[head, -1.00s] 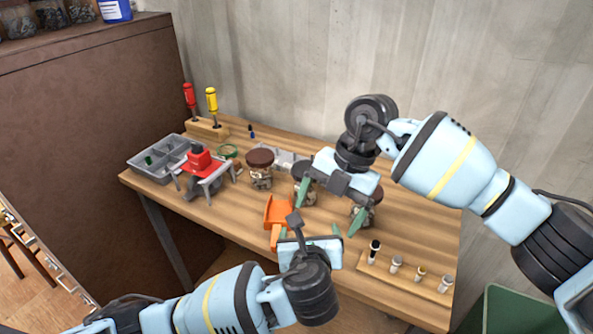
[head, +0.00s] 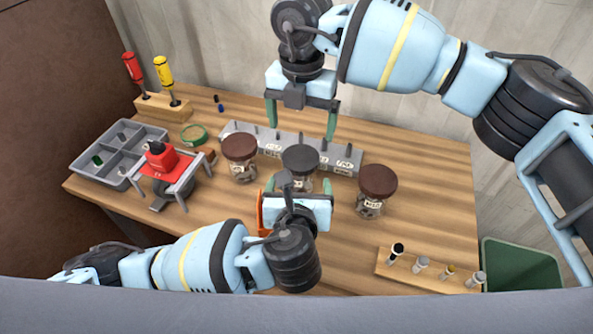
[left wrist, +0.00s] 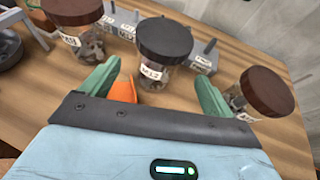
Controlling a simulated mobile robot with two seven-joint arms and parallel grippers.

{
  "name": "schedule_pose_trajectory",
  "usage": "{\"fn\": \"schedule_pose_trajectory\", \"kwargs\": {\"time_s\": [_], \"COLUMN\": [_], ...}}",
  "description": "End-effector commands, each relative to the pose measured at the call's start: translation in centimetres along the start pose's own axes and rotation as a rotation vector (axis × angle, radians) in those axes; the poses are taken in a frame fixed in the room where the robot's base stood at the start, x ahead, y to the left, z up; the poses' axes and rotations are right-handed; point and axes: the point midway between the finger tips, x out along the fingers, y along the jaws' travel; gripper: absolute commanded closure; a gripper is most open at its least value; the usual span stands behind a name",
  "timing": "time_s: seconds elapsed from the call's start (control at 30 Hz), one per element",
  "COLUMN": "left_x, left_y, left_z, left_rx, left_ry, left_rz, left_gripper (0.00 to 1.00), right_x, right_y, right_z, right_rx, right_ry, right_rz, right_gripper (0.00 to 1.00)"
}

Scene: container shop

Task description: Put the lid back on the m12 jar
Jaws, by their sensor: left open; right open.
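The middle jar (left wrist: 153,79) has a label that seems to read M12. Its black lid (head: 301,158) sits level on its mouth; it also shows in the left wrist view (left wrist: 165,39). My left gripper (head: 298,184) is open at the near side of this jar. In the left wrist view its green fingers stand apart, with the jar beyond and between them; I cannot tell if they touch it. In the head view this gripper hides the jar's lower part. My right gripper (head: 301,115) is open and empty, behind and above the jar.
Brown-lidded jars stand left (head: 239,161) and right (head: 376,190) of it. A grey labelled rack (head: 340,158) lies behind. An orange object (left wrist: 124,90) is close to my left gripper. A wooden strip (head: 425,273) with small vials is front right. A divided tray (head: 113,172) is left.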

Motion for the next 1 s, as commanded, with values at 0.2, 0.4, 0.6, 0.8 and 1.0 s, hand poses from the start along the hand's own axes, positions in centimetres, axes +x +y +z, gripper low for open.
{"fn": "schedule_pose_trajectory", "kwargs": {"time_s": [0.2, 0.4, 0.6, 0.8, 1.0], "left_x": [0.1, 1.6, 4.6, 6.8, 7.8], "left_y": [0.0, 0.1, 0.1, 0.0, 0.0], "left_z": [0.0, 0.1, 0.1, 0.1, 0.0], "left_rx": [0.000, 0.001, 0.000, 0.000, -0.001], "left_ry": [0.000, -0.002, -0.001, -0.001, 0.000], "left_rz": [0.001, 0.003, 0.004, 0.002, 0.001], "left_gripper": [0.12, 0.12, 0.12, 0.12, 0.12], "right_x": [0.0, 0.0, 0.0, 0.0, 0.0], "right_y": [0.0, 0.0, 0.0, 0.0, 0.0], "right_z": [0.0, 0.0, 0.0, 0.0, 0.0], "right_rx": [0.000, 0.000, 0.000, 0.000, 0.000], "right_ry": [0.001, 0.001, 0.001, 0.001, 0.001], "right_rz": [0.001, 0.001, 0.001, 0.001, 0.001], "right_gripper": [0.08, 0.08, 0.08, 0.08, 0.08]}}
